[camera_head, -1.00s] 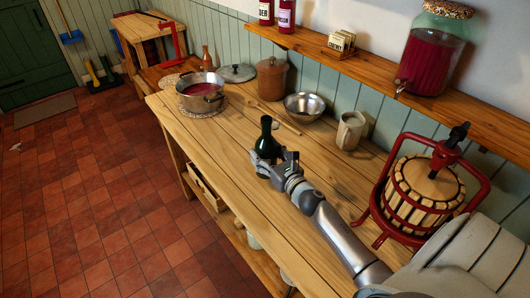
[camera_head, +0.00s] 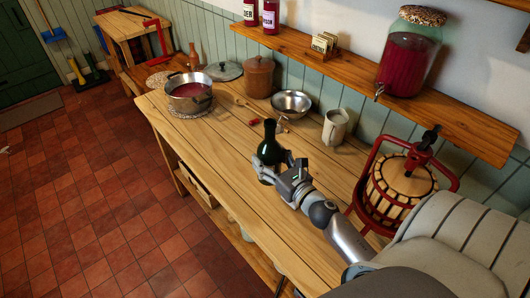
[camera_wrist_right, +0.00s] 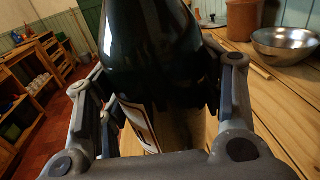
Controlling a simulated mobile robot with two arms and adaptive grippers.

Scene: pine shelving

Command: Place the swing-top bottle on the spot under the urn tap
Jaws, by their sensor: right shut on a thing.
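The dark green bottle (camera_head: 269,145) stands upright in my right gripper (camera_head: 276,172), which is shut around its body over the front of the bench. In the right wrist view the bottle (camera_wrist_right: 150,50) fills the middle between the fingers, with part of a pale label showing low down. I cannot tell whether its base touches the bench. The urn (camera_head: 409,60), a glass jar of red liquid with a cork-like lid, stands on the wall shelf. Its tap (camera_head: 379,91) points out over the shelf's front edge. I cannot make out a marked spot below it. My left gripper is out of view.
The wooden bench (camera_head: 222,150) holds a pot (camera_head: 189,95), a lidded crock (camera_head: 259,76), a metal bowl (camera_head: 291,103) and a mug (camera_head: 335,127). A red-framed press (camera_head: 400,185) stands close to my right arm. The wall shelf (camera_head: 450,118) overhangs the back.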

